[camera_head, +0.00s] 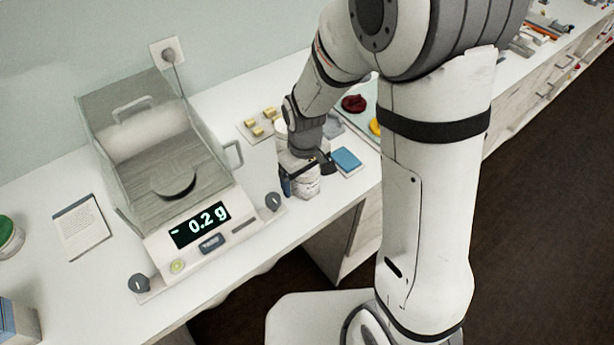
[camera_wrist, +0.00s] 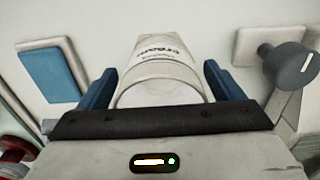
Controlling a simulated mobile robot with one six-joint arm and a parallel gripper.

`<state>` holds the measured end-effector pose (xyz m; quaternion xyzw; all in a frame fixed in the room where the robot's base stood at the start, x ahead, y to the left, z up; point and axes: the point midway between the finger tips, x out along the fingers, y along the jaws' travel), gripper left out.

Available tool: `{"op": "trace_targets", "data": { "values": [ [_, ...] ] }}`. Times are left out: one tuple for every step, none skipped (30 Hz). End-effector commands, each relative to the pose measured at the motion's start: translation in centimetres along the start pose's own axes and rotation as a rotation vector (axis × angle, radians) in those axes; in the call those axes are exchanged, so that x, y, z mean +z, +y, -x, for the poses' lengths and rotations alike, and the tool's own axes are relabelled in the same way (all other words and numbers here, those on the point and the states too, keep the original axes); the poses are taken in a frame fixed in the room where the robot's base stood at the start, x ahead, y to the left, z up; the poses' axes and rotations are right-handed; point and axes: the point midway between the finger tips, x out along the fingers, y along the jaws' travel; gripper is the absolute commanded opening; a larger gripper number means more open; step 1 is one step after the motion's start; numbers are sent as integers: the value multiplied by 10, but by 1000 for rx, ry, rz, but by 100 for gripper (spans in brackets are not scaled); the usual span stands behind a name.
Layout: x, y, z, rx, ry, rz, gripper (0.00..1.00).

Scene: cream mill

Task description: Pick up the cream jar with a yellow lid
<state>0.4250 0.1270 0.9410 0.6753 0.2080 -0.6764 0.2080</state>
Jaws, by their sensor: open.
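A white jar (camera_head: 306,186) stands on the counter to the right of the scale, under my gripper (camera_head: 306,174). In the wrist view the jar (camera_wrist: 158,52) shows printed "cream" lettering and a pale, whitish end towards me; I see no yellow on it. My gripper (camera_wrist: 158,88) is open, with one blue finger on each side of the jar. In the head view my gripper hides the jar's top. Another pale object (camera_head: 281,129), partly hidden, stands behind my wrist.
The scale (camera_head: 210,215) reading 0.2 g stands close on the left; its grey foot knob (camera_wrist: 290,66) is near my right finger in the wrist view. A blue pad (camera_head: 346,160) lies just right. A green-lidded jar (camera_head: 8,235) is far left.

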Motion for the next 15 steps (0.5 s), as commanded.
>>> {"op": "trace_targets", "data": {
  "values": [
    [0, 0, -2, 0, 0, 0, 87],
    [0, 0, -3, 0, 0, -1, 87],
    [0, 0, -3, 0, 1, -1, 87],
    [0, 0, -3, 0, 1, -1, 87],
    [0, 0, -3, 0, 1, -1, 87],
    [0, 0, -3, 0, 1, -1, 87],
    [0, 0, -3, 0, 1, -1, 87],
    [0, 0, -3, 0, 1, -1, 86],
    [0, 0, -3, 0, 1, -1, 83],
    [0, 0, -3, 0, 1, -1, 81],
    [0, 0, -3, 0, 1, -1, 78],
    [0, 0, -3, 0, 1, -1, 75],
    [0, 0, -3, 0, 1, -1, 73],
    [0, 0, -3, 0, 1, -1, 70],
    [0, 1, -3, 0, 1, -2, 67]
  ]
}}
